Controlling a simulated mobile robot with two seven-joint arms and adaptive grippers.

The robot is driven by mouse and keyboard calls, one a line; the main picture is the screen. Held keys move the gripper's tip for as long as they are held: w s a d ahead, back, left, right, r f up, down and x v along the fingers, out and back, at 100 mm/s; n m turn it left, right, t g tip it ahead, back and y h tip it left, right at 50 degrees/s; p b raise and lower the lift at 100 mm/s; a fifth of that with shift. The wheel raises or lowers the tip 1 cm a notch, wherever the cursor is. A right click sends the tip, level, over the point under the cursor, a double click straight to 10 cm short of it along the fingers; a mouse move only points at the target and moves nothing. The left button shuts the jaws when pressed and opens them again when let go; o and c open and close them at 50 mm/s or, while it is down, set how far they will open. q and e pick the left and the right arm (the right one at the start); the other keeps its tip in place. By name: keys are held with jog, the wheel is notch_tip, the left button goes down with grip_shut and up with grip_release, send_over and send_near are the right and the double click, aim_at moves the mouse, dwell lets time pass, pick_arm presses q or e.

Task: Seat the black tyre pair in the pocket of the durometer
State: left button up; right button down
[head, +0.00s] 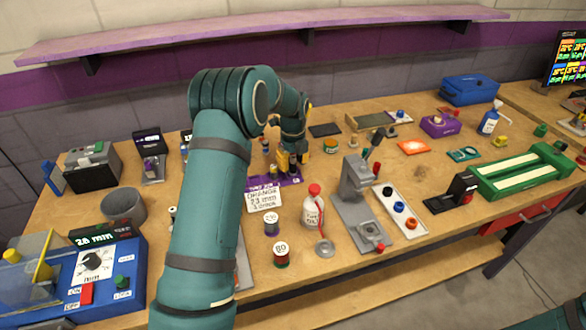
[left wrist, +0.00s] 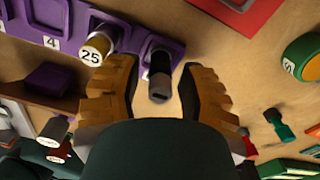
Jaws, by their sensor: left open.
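My left gripper (head: 290,162) is over the purple rack (head: 285,180) in the head view, partly hidden by its own arm. In the left wrist view its yellow fingers (left wrist: 157,80) are open on either side of a dark cylinder (left wrist: 159,72) with a greyer end, standing at the purple rack's edge. This may be the black tyre pair; I cannot tell for sure. Contact with the fingers is not clear. A grey stand (head: 357,175) with a flat base and a round pocket (head: 371,231) looks like the durometer. My right gripper is out of view.
A white tray (head: 388,194) with coloured round pieces lies right of the grey stand. A red-capped bottle (head: 313,210) and small labelled jars (head: 281,253) stand left of it. A green track (head: 520,172) lies at the right.

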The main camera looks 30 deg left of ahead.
pick_arm(q)
jog(key=shift+f, duration=0.75)
jog(key=shift+o, duration=0.3)
jog(key=shift+r, duration=0.1)
grip_shut()
